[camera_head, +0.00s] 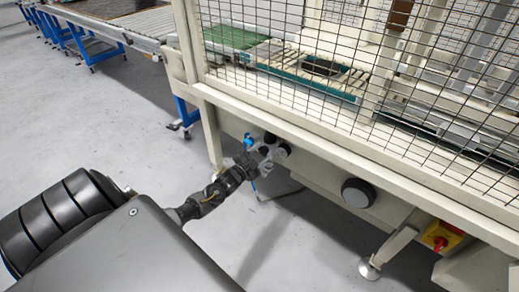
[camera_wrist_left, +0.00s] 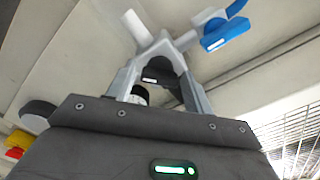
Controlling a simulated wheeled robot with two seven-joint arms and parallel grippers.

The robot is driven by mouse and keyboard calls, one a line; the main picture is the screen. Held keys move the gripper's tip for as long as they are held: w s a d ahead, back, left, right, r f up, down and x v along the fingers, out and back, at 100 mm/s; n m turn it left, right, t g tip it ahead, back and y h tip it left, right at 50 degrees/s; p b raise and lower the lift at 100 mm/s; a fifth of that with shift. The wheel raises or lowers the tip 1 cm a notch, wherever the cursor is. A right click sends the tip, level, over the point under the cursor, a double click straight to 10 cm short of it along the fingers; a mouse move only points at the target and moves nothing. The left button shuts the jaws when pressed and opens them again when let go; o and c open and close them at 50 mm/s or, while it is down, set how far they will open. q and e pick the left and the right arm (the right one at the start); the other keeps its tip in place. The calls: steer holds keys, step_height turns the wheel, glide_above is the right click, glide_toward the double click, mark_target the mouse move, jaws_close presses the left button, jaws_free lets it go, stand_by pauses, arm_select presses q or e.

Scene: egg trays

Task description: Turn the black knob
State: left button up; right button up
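Two small black round parts show on the cream machine frame in the head view, an upper one (camera_head: 270,138) and a lower one (camera_head: 284,149). My left gripper (camera_head: 268,156) is right in front of them. In the left wrist view its two grey fingers (camera_wrist_left: 162,58) stand apart, with a black knob-like part (camera_wrist_left: 158,70) between their tips. I cannot tell whether the fingers touch it. A black and white round part (camera_wrist_left: 140,93) sits lower, by the left finger. A larger black round knob (camera_head: 358,192) is further right, clear of the gripper. My right gripper is not in view.
A blue valve handle (camera_head: 248,141) is close beside the left gripper; it also shows in the wrist view (camera_wrist_left: 228,35), near a white pipe fitting (camera_wrist_left: 138,28). A red and yellow switch (camera_head: 440,237) is at far right. Wire mesh (camera_head: 330,75) rises above the frame.

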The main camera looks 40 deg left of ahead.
arm_select(q)
steer(key=shift+o, duration=0.9)
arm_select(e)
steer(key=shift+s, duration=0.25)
arm_select(q)
steer(key=s+p, duration=0.1)
steer(key=s, duration=0.9)
steer(key=shift+s+d, duration=0.15)
steer(key=shift+s, duration=0.25)
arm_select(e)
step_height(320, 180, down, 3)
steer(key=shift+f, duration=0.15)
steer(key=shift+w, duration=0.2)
